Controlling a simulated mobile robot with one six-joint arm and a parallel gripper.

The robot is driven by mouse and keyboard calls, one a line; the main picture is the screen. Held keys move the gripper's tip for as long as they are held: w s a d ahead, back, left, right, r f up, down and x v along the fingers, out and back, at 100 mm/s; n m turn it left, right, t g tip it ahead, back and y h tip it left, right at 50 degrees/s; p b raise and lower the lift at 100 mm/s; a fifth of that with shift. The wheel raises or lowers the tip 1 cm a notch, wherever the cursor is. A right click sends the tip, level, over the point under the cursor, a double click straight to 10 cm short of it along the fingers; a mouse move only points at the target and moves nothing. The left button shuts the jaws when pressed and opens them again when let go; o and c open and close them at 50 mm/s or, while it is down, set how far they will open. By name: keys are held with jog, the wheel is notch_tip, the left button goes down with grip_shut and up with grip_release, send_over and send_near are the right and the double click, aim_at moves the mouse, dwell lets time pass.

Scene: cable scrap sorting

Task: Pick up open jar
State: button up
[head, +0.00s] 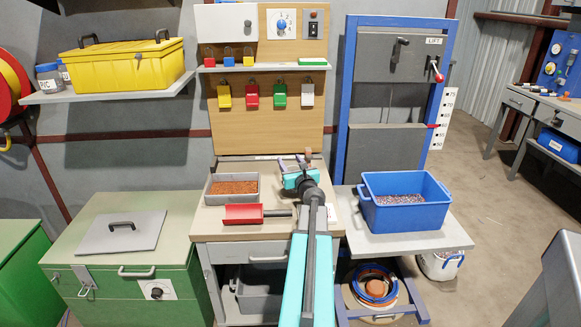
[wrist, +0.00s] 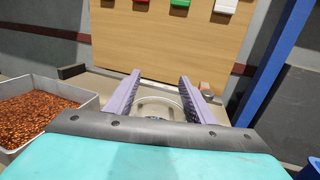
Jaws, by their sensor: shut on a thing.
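The open jar (wrist: 158,101) shows in the wrist view as a clear round rim between the two purple fingers. My gripper (wrist: 160,82) is shut on it, one finger on each side. Something small and dark shows low inside the rim, too hidden to make out. In the head view my gripper (head: 294,160) is at the back of the wooden bench, and the arm hides most of the jar. I cannot tell whether the jar touches the bench top.
A grey tray of copper granules (head: 208,198) and a red scoop (head: 243,213) lie left of my arm. A blue bin (head: 366,215) stands on a shelf at right.

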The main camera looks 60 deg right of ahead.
jog(key=shift+s+a+r, duration=0.1)
jog(key=shift+s+r, duration=0.15)
jog(key=shift+r, duration=0.25)
jog(key=shift+s+a+r, duration=0.1)
jog(key=shift+s+r, duration=0.1)
jog(key=shift+r, duration=0.3)
jog(key=s+a+r, duration=0.1)
jog(key=s+a, duration=0.3)
jog(key=s, duration=1)
jog(key=shift+s+a+r, duration=0.15)
jog(key=shift+s, duration=0.05)
jog(key=shift+r, duration=0.15)
